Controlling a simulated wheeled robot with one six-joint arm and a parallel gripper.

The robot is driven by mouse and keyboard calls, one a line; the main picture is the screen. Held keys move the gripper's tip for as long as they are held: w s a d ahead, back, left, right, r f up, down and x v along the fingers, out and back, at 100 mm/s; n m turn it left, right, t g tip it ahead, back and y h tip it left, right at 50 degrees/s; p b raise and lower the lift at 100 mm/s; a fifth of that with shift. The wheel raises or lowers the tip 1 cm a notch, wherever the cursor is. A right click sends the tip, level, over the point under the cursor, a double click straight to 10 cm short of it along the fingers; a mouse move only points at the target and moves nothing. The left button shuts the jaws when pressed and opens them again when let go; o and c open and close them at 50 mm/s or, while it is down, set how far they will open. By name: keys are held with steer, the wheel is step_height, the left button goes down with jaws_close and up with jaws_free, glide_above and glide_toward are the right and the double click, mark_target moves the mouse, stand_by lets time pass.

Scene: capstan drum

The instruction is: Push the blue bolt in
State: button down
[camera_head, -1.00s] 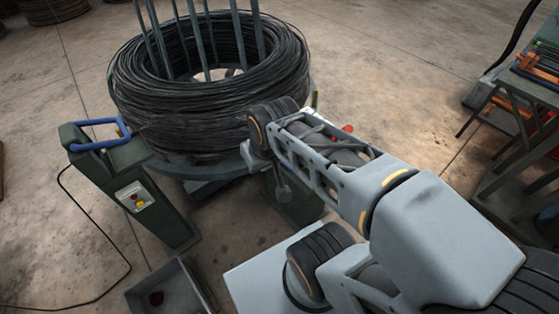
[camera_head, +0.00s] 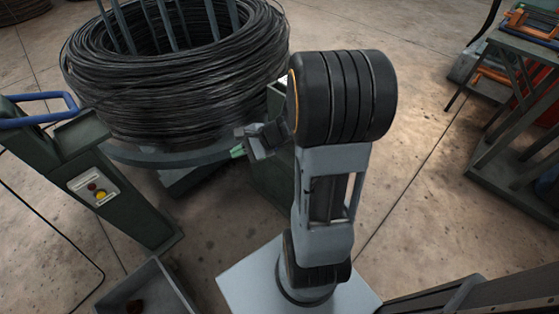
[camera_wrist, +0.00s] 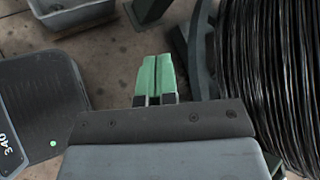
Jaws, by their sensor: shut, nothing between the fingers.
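I cannot make out a separate blue bolt in either view. A blue U-shaped bar (camera_head: 42,96) sits on top of the dark green control stand (camera_head: 128,200) at the left of the head view. My gripper (camera_head: 238,152) is small in the head view, beside the lower right of the wire coil and well to the right of the blue bar. In the wrist view its two green fingers (camera_wrist: 155,76) lie side by side, shut and empty. A dark green post (camera_head: 272,165) stands behind my gripper, partly hidden by my arm.
A large coil of black wire (camera_head: 180,85) stands on a round grey platform (camera_head: 160,156). It fills the right of the wrist view (camera_wrist: 270,80), close to my gripper. A grey bin (camera_head: 150,290) lies on the floor. A workbench (camera_head: 520,110) is at the right.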

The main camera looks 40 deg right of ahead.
steer(key=w+d+f+m+t+h+b, duration=0.1)
steer(key=d+f+m+t+h+b, duration=0.7)
steer(key=d+f+m, duration=1.2)
steer(key=d+f+h+b, duration=0.2)
steer(key=d+f, duration=0.1)
steer(key=f, duration=0.2)
steer(key=shift+d+f+h, duration=0.15)
steer(key=shift+d+h, duration=0.05)
steer(key=shift+h, duration=0.2)
steer(key=shift+w, duration=0.2)
steer(key=b+x, duration=0.1)
steer(key=x, duration=0.3)
steer(key=b+x, duration=0.1)
steer(key=x, duration=0.2)
steer(key=b+x, duration=0.1)
steer(key=x, duration=0.3)
steer(key=shift+w+r, duration=0.2)
steer(key=shift+w, duration=0.25)
steer(key=shift+w+b, duration=0.4)
steer(key=shift+w, duration=0.65)
steer(key=shift+d, duration=0.2)
